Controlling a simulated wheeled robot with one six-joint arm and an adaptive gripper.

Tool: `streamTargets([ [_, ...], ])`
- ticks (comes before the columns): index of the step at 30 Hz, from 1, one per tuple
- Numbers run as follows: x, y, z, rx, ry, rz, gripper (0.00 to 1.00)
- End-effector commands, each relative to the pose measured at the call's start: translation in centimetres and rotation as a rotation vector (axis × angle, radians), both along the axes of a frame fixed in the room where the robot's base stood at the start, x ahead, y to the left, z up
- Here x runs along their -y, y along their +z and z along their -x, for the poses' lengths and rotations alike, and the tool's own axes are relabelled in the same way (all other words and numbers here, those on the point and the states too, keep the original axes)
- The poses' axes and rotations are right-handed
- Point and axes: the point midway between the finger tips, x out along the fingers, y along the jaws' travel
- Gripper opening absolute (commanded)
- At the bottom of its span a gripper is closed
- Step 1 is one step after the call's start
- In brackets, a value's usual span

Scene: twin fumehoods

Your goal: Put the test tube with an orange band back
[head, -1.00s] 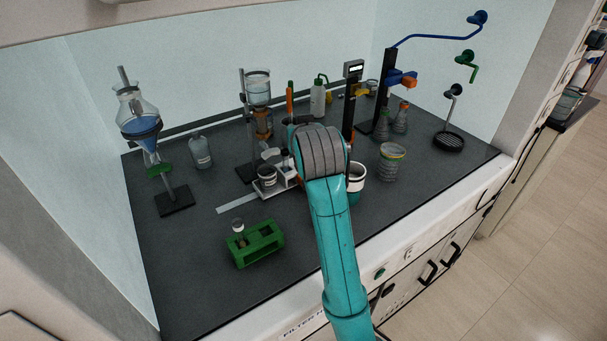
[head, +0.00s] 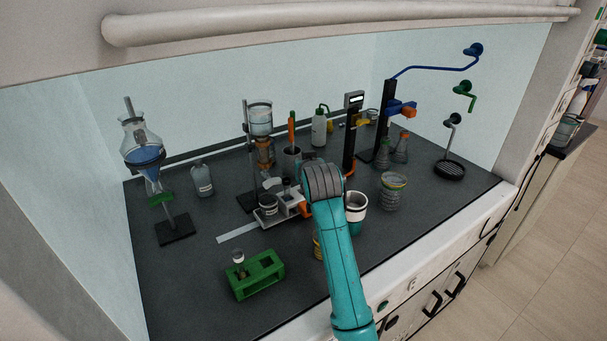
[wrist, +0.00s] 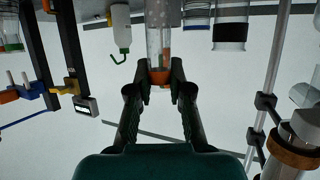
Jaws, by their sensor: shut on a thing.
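In the wrist view, my gripper (wrist: 160,84) is shut on a clear glass test tube (wrist: 158,42) at its orange band (wrist: 160,76). The tube runs from the fingers toward the top edge, which cuts it off. In the head view my arm hides the fingers and the held tube. A green test tube rack (head: 256,276) stands at the front left of the bench. One tube (head: 239,259) with a pale top is in its left end. The rack is to the left of my arm and well apart from it.
A balance (head: 285,208) stands just left of my wrist. A white-rimmed cup (head: 357,202) and a banded beaker (head: 392,192) stand to its right. A yellowish object (head: 318,246) is partly hidden by my arm. A funnel stand (head: 176,228) is far left. The bench before the rack is clear.

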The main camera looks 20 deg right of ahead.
Motion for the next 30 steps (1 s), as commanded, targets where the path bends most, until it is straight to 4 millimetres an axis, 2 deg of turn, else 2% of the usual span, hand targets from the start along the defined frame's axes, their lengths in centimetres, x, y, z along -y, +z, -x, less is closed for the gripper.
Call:
streamTargets([
  [7,0.0,-3.2,0.0,-0.003,0.0,0.0,0.0],
  [19,0.0,-3.6,0.0,-0.001,0.0,0.0,0.0],
  [20,0.0,-3.5,0.0,0.0,0.0,0.0,0.26],
  [22,0.0,-3.5,0.0,0.0,0.0,0.0,0.44],
  [30,0.0,-3.5,0.0,0.0,0.0,0.0,0.44],
])
